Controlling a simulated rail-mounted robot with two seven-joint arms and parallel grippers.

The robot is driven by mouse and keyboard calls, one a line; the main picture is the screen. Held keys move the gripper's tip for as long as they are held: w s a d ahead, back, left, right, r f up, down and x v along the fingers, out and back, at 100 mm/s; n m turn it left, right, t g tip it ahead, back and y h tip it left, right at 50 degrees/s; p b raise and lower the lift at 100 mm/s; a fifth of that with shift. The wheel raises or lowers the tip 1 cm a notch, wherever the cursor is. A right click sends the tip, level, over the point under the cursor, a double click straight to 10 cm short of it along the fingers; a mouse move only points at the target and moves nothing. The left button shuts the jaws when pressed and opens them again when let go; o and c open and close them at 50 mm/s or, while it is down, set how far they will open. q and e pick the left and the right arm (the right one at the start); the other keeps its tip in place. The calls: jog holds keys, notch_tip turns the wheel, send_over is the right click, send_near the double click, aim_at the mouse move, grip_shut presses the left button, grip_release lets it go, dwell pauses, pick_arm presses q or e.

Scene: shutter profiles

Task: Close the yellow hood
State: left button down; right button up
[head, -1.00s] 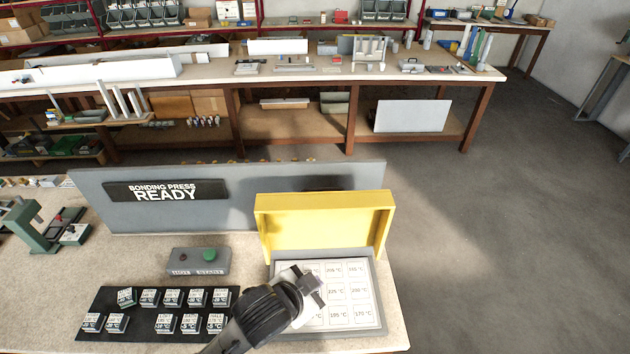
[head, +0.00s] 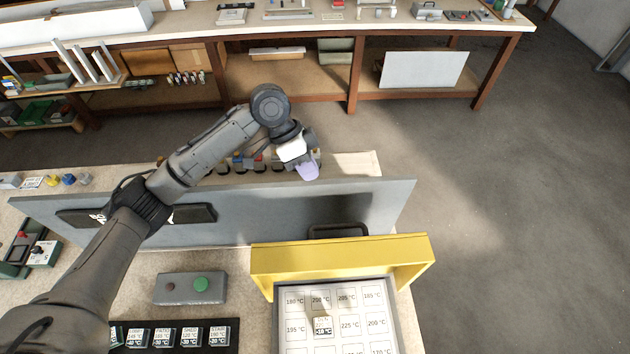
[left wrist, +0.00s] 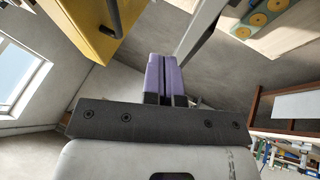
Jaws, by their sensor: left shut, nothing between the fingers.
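The yellow hood (head: 340,260) stands raised at the back of the grey tray (head: 398,318), its open side facing me. A black handle (head: 338,231) shows behind its top edge. In the left wrist view the hood (left wrist: 75,28) is at upper left, with the black handle (left wrist: 113,18) on it. My left gripper (head: 308,172) is beyond the grey panel, behind and left of the hood, apart from it. Its purple fingers (left wrist: 166,80) are together and empty. My right gripper is not in view.
The grey sign panel (head: 390,195) stands between my left gripper and the hood; my left arm reaches over it. A small tile (head: 323,327) lies on the tray's temperature grid. A button box (head: 190,288) sits left of the tray. Clear floor (head: 540,220) lies at right.

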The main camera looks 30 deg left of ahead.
pick_arm(q)
jog(key=s+d+f+m+g+h+p, duration=0.1)
jog(key=s+d+f+m, duration=0.1)
jog(key=s+d+f, duration=0.2)
jog(key=d+f, duration=0.3)
jog(key=shift+g+p, duration=0.35)
jog(key=shift+g, duration=0.05)
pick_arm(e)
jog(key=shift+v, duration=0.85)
pick_arm(q)
jog(key=shift+d+r, duration=0.1)
jog(key=shift+d, duration=0.05)
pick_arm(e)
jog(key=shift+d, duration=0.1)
